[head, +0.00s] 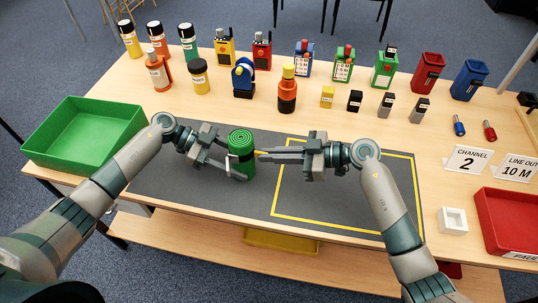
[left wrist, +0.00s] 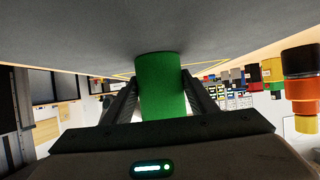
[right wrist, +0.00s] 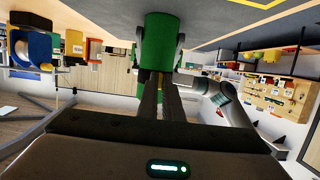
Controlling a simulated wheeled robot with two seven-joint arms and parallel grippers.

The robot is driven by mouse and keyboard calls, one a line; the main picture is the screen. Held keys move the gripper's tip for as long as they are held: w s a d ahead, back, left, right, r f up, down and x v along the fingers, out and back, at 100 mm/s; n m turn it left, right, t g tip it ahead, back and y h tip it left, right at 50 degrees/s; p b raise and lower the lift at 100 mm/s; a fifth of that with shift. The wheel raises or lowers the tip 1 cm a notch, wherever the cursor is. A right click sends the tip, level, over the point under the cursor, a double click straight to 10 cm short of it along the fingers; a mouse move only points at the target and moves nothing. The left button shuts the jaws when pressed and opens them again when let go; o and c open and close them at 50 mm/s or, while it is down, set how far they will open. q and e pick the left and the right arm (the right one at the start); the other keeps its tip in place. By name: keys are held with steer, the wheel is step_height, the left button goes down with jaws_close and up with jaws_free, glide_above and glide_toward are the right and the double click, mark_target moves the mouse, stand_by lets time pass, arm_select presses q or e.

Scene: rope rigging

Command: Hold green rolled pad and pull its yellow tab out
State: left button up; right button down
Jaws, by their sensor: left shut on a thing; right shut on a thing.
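The green rolled pad (head: 241,152) stands upright on the dark mat, its spiral end facing up. My left gripper (head: 234,166) is shut around it from the left. In the left wrist view the pad (left wrist: 161,85) sits between the two fingers. The yellow tab (head: 260,153) shows as a small bit at the pad's right side. My right gripper (head: 268,155) is shut on the tab, its fingertips close to the pad. In the right wrist view the fingers are together in front of the pad (right wrist: 160,42), and they hide most of the tab.
The dark mat (head: 180,185) has a yellow outlined area on its right, which is empty. A green tray (head: 50,158) stands at the left and a red tray (head: 486,225) at the right. Bottles, radios and small boxes line the back. A white block (head: 453,220) stands at the front right.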

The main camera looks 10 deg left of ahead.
steer(key=shift+d, duration=1.9)
stand_by(1.9)
steer(key=c, duration=1.8)
jaws_free()
steer(key=shift+c, duration=0.2)
steer(key=shift+d, duration=0.15)
steer(key=shift+v, duration=2.9)
steer(key=shift+s, duration=0.1)
arm_select(q)
steer(key=o, duration=1.3)
steer(key=shift+c, duration=0.2)
steer(key=shift+a, duration=0.1)
